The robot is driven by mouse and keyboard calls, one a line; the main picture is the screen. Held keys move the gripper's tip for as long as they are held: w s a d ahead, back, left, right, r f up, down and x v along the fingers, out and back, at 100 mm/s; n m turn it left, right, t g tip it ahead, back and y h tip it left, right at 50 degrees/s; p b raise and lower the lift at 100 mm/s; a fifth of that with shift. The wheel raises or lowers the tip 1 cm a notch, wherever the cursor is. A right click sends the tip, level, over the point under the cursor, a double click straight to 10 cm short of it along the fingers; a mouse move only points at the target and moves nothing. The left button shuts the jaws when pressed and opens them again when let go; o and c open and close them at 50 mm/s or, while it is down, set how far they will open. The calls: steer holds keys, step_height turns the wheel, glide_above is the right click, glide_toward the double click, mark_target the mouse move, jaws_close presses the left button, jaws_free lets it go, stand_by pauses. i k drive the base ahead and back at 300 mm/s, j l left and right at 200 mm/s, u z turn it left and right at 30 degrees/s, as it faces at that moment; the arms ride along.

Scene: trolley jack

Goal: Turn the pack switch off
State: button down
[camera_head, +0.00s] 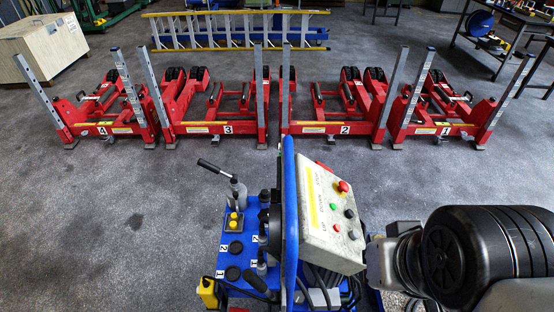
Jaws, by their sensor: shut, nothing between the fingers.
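The control box (322,225) is a pale, tilted panel on the blue power pack (238,222) in the lower middle. Part of my arm fills the lower right, close to the right side of the box. I cannot make out my gripper's fingers.
Red lifting jacks numbered 4 (100,130), 3 (226,128), 2 (344,128) and 1 (445,130) stand in a row behind. A yellow ladder (235,30) lies beyond. A pale crate (45,48) is far left, a workbench (510,25) far right. The left floor is clear.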

mark_target(272, 192)
steer(key=k+z, duration=0.2)
steer(key=z, duration=0.25)
steer(key=k+l+z, duration=0.1)
steer(key=z, duration=0.35)
steer(key=j+z, duration=0.1)
steer(key=j, duration=0.3)
steer(key=k+j+z, duration=0.1)
steer(key=j, duration=0.3)
steer(key=k+j+z, duration=0.1)
steer(key=j, duration=0.3)
steer(key=k+j+z, duration=0.15)
steer(key=j, duration=0.25)
steer(key=j+z, duration=0.1)
steer(key=j, duration=0.3)
steer(key=k+j, duration=0.1)
steer(key=j, duration=0.25)
steer(key=k+j, duration=0.1)
steer(key=j, duration=0.25)
steer(key=k+j, duration=0.1)
steer(key=j, duration=0.25)
